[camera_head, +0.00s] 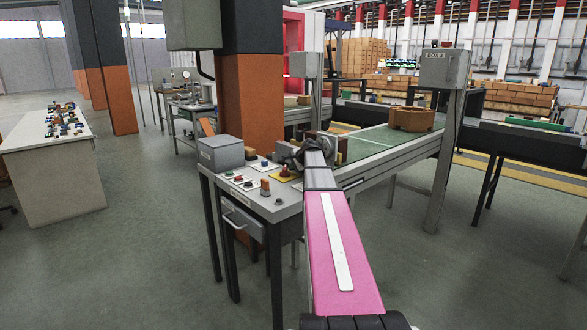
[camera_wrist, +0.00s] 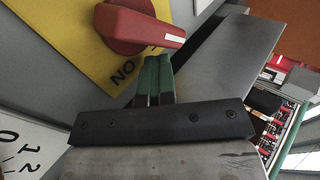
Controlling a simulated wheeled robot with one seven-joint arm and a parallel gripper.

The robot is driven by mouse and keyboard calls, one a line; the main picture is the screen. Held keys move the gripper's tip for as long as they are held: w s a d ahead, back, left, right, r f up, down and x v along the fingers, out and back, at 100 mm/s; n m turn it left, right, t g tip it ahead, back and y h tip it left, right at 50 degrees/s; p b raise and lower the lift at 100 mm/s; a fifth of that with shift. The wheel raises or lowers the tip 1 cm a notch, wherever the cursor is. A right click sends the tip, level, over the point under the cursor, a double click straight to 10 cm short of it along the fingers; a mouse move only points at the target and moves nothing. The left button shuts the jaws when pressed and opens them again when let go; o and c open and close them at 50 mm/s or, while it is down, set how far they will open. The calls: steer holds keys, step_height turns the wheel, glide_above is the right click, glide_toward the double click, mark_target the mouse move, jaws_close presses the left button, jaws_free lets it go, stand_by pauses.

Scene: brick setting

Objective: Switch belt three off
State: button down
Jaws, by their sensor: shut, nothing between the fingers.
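A red rotary switch (camera_wrist: 140,27) on a yellow plate (camera_wrist: 60,35) fills the upper left of the wrist view. Its handle, with a white mark, points right; letters that read "NO" in this view lie below it. In the head view, the yellow plate (camera_head: 288,177) is on the grey control desk (camera_head: 285,208), partly hidden by my arm. My gripper (camera_wrist: 155,66) is shut and empty, its green fingertips just below the switch handle; I cannot tell whether they touch. My gripper in the head view (camera_head: 287,155) is over the desk's far side. Which control is belt three's is not readable.
A white plate (camera_wrist: 25,145) with numbers lies at the wrist view's lower left. Red and green buttons (camera_head: 238,178), an orange-topped control (camera_head: 265,187) and a grey box (camera_head: 221,152) are on the desk.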

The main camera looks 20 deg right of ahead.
steer(key=shift+w, duration=0.2)
stand_by(0.3)
step_height(320, 180, up, 4)
steer(key=shift+r, duration=0.15)
steer(key=s+a+r, duration=0.3)
steer(key=a+r, duration=0.3)
steer(key=a, duration=0.5)
steer(key=shift+a+r, duration=0.15)
steer(key=shift+r, duration=0.15)
steer(key=shift+s, duration=0.1)
